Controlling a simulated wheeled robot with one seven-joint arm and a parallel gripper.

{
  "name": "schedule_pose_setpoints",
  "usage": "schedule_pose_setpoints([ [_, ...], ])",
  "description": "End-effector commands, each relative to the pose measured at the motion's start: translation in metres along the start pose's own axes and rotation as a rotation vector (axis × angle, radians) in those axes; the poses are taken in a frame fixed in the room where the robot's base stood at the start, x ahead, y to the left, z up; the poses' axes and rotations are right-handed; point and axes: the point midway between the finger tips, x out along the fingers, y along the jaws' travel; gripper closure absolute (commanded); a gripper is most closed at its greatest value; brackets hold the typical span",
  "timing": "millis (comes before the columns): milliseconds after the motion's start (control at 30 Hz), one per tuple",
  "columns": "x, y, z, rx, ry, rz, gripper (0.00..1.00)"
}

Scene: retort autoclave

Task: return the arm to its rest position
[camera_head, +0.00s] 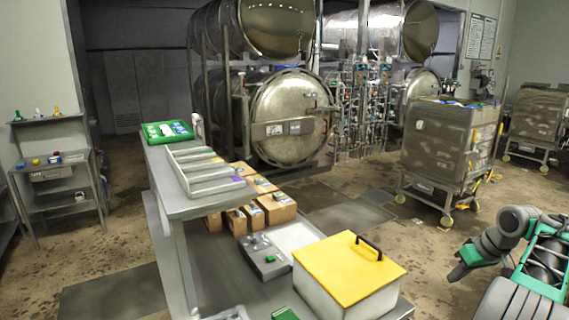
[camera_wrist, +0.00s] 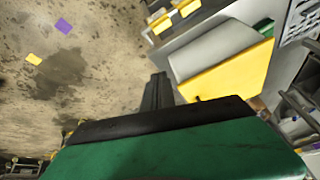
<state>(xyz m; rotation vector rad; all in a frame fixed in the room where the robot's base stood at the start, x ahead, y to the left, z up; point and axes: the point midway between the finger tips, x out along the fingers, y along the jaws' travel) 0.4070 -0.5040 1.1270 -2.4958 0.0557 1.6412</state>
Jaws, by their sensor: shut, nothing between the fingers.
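My arm is folded at the right edge of the head view. My gripper (camera_head: 459,271) points left and down over open floor, to the right of the yellow-lidded box. In the wrist view my gripper's fingers (camera_wrist: 158,92) show as dark bars close together, shut with nothing between them. The green gripper housing fills the bottom of that view. The gripper is apart from the table and everything on it.
A box with a yellow lid and black handle (camera_head: 352,262) stands at the table's near right end. Cardboard boxes (camera_head: 277,208), a divided tray (camera_head: 205,170) and a green tray (camera_head: 168,131) sit farther back. A wheeled metal cart (camera_head: 446,145) stands behind my arm. Bare floor lies between.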

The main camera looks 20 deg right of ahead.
Motion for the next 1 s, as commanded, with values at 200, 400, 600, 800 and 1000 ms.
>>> schedule_pose_setpoints([
  [200,0.041,0.006,0.026,0.21,-0.026,-0.025,1.0],
  [400,0.087,-0.002,0.076,0.443,-0.1,-0.051,1.0],
  [600,0.103,-0.039,0.131,0.678,-0.201,-0.01,1.0],
  [800,0.095,-0.16,0.163,0.732,-0.335,0.114,1.0],
  [1000,0.071,-0.286,0.182,0.525,-0.348,0.211,1.0],
])
